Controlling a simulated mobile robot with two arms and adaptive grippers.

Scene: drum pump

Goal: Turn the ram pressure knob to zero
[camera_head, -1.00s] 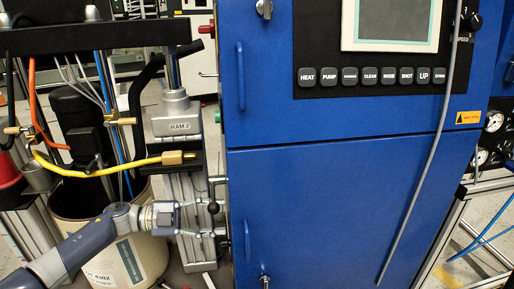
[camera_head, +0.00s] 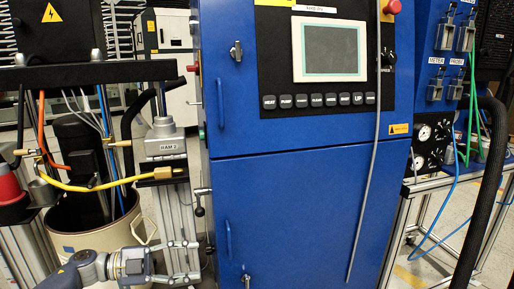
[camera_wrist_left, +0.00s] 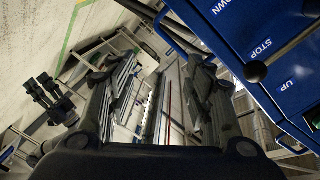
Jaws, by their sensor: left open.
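A blue control box in the left wrist view (camera_wrist_left: 235,30) carries the labels DOWN, STOP and UP, with a black round-ended lever (camera_wrist_left: 256,71) beside STOP. In the head view, a small black-ended lever (camera_head: 199,211) sticks out between the RAM 2 column (camera_head: 165,140) and the blue cabinet (camera_head: 290,205). I cannot make out which part is the ram pressure knob. My left gripper (camera_head: 188,262) is open and empty, low in front of the RAM 2 column and below that lever. Its spread fingers also show in the left wrist view (camera_wrist_left: 160,75). My right gripper is not in view.
A drum (camera_head: 60,225) stands left of the column. A yellow hose (camera_head: 90,186) crosses above my arm. The cabinet's door handle (camera_head: 228,238) stands out to the right of the gripper. Round gauges (camera_head: 424,133) and a black hose (camera_head: 485,200) are at the far right.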

